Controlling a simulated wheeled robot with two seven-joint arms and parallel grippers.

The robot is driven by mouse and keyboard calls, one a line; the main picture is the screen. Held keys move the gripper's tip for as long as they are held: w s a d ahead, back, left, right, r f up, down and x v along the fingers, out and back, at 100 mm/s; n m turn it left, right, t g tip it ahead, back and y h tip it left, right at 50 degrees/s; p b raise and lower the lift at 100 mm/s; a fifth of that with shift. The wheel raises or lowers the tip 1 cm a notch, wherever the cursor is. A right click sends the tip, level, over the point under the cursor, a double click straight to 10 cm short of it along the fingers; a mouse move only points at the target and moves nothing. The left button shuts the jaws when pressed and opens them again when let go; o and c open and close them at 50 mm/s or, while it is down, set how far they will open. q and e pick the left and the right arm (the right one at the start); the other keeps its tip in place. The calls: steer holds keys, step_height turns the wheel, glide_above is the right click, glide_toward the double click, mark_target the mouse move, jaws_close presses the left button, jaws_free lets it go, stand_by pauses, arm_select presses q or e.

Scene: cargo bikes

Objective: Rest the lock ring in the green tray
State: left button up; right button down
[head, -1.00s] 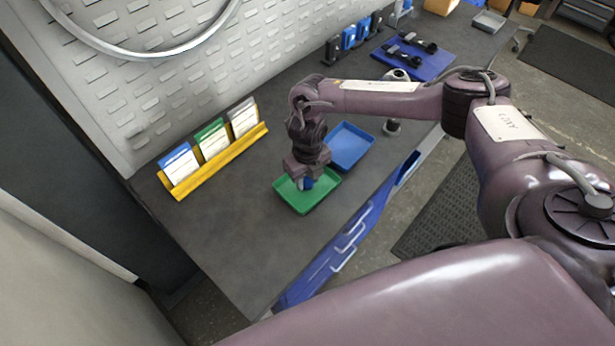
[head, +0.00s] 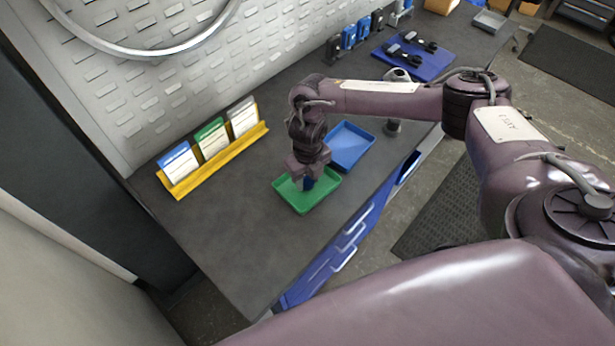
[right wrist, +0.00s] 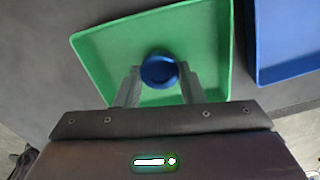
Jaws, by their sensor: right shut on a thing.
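The green tray (head: 321,196) lies on the dark bench, and it fills much of the right wrist view (right wrist: 101,58). My right gripper (head: 307,181) points down over the tray. Its two fingers are shut on the blue lock ring (right wrist: 159,70), which shows between the fingertips in the right wrist view. In the head view only a bit of blue shows below the gripper. The ring is over the inside of the tray; I cannot tell whether it touches the tray floor. My left gripper is not in view.
A blue tray (head: 352,146) stands right beside the green one. A yellow rack (head: 222,158) with several cards stands along the back wall. A blue mat (head: 431,66) with dark parts lies farther off. The bench's near left part is clear.

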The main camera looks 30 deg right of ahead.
steer(key=shift+f+b, duration=0.35)
steer(key=shift+f, duration=0.1)
stand_by(0.5)
steer(key=c, duration=0.9)
jaws_free()
steer(key=shift+o, duration=0.2)
steer(key=shift+r, duration=0.1)
steer(key=shift+r, duration=0.35)
step_height(320, 180, up, 7)
steer(key=shift+b, duration=0.75)
steer(key=shift+f, duration=0.1)
